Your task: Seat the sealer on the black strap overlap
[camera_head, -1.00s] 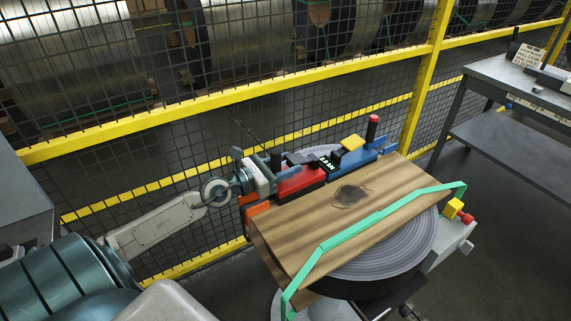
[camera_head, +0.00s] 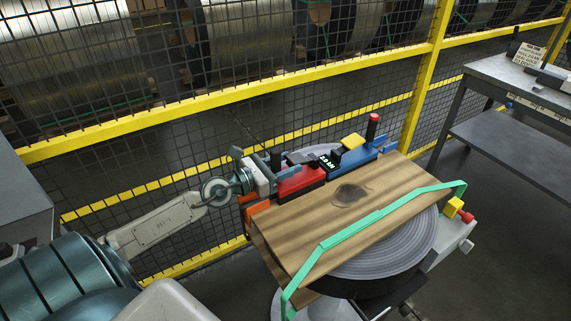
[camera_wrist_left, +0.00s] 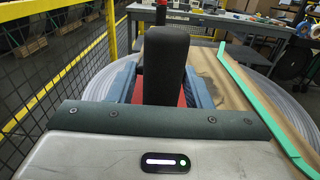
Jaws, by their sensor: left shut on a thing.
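The sealer, a long tool with a red section (camera_head: 299,179), a blue section, a yellow piece and an upright black knob with a red top, lies along the far side of the wooden block (camera_head: 392,192). My left gripper (camera_head: 274,163) is shut on its left end. In the left wrist view, the sealer's black handle (camera_wrist_left: 165,65) stands between the fingers. A green strap (camera_head: 350,232) runs over the near side of the block, apart from the sealer. I see no black strap or overlap; the sealer may hide it. I cannot tell whether the sealer touches the block. My right gripper is out of view.
The block rests over a round grey ringed turntable (camera_head: 395,256). A yellow-framed mesh fence (camera_head: 230,105) stands close behind the sealer. A grey workbench (camera_head: 515,80) stands at the right. A yellow and a red part (camera_head: 457,209) stick out near the block's right end.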

